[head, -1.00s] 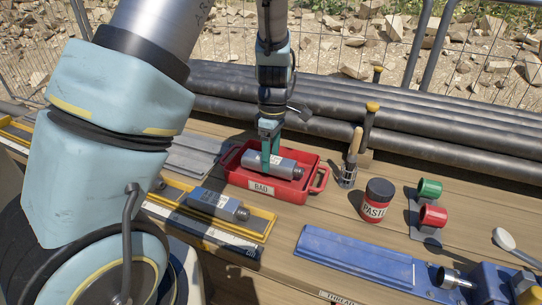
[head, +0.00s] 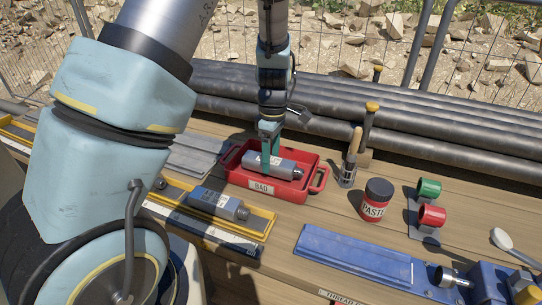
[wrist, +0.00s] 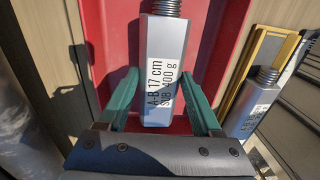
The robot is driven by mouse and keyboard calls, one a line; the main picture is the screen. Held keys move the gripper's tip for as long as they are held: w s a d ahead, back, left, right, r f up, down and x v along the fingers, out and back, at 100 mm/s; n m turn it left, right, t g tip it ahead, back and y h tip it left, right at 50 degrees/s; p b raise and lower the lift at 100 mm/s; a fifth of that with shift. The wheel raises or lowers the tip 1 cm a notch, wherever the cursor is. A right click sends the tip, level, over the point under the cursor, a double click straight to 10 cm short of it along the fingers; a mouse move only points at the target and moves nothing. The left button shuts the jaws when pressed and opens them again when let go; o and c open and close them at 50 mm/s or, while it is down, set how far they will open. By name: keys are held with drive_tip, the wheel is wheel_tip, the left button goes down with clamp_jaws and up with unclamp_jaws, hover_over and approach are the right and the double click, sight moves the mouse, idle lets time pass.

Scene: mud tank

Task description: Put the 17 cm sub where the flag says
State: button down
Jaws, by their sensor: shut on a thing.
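The 17 cm sub (head: 284,166) is a grey metal body with a threaded end, lying in the red tray labelled BAD (head: 262,188). In the wrist view the sub (wrist: 165,75) reads "A-B 17 cm SUB 400 g". My gripper (head: 270,160) reaches down into the tray and is shut on the sub, one green finger on each side. The gripper's fingers also show in the wrist view (wrist: 160,98). I cannot tell whether the sub still touches the tray floor. I make out no flag in either view.
Black pipes (head: 400,130) lie behind.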

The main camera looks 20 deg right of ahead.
unclamp_jaws()
idle(0.3)
wheel_tip(320, 180, up, 7)
drive_tip(key=p, duration=0.7)
drive_tip(key=shift+r, duration=0.1)
idle(0.3)
